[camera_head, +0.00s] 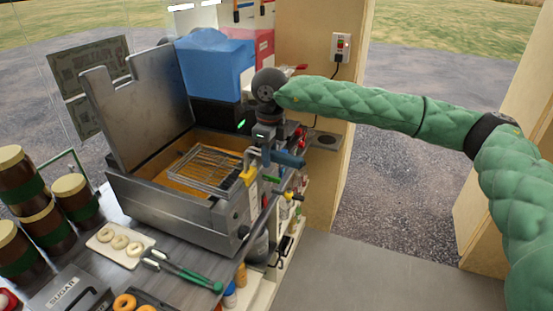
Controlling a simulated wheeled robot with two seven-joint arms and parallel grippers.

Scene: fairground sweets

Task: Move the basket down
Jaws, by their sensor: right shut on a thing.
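The wire basket (208,168) sits level within the opening of the metal fryer (165,213), over orange-brown oil (177,150). I cannot tell whether its bottom touches the oil. My right gripper (258,165) is at the fryer's right edge, pointing down, shut on the basket at its handle end. The gripper covers much of the handle. My right arm, in a green quilted sleeve, reaches in from the right. My left gripper is not in view.
The fryer's raised metal lid (138,100) stands behind it on the left. In front are a tray of pale rings (120,243), green-handled tongs (187,274) and a sugar box (75,292). Brown jars stand at left. A shelf with bottles is below the gripper; floor at right is clear.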

